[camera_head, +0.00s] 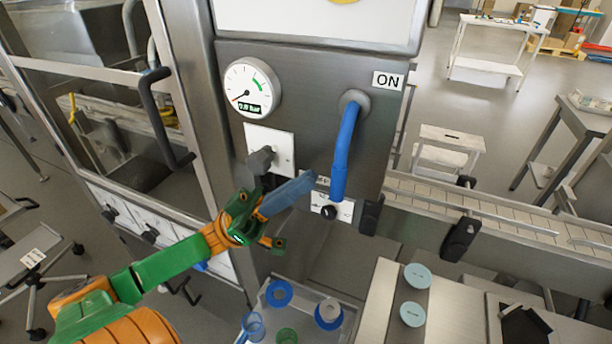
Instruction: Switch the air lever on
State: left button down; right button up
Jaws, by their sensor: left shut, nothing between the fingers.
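The blue lever (344,150) hangs down from a round grey pivot on the steel machine panel (310,90). An "ON" label (388,81) is to the right of the pivot, level with its top. My left gripper (303,185) is shut and empty, with its blue-grey fingers pointing up and right. Their tips are just left of the lever's lower end in the picture. I cannot tell whether they touch it. My right gripper is not in view.
A round pressure gauge (252,88) and a white plate with a dark grey knob (261,160) are left of the lever. A small black knob (329,212) is below it. A conveyor (500,216) runs right. A tray with blue rings and cups (264,302) is below.

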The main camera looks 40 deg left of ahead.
pick_arm(q)
jog(key=shift+w+d, duration=0.2)
jog(key=shift+d, duration=0.35)
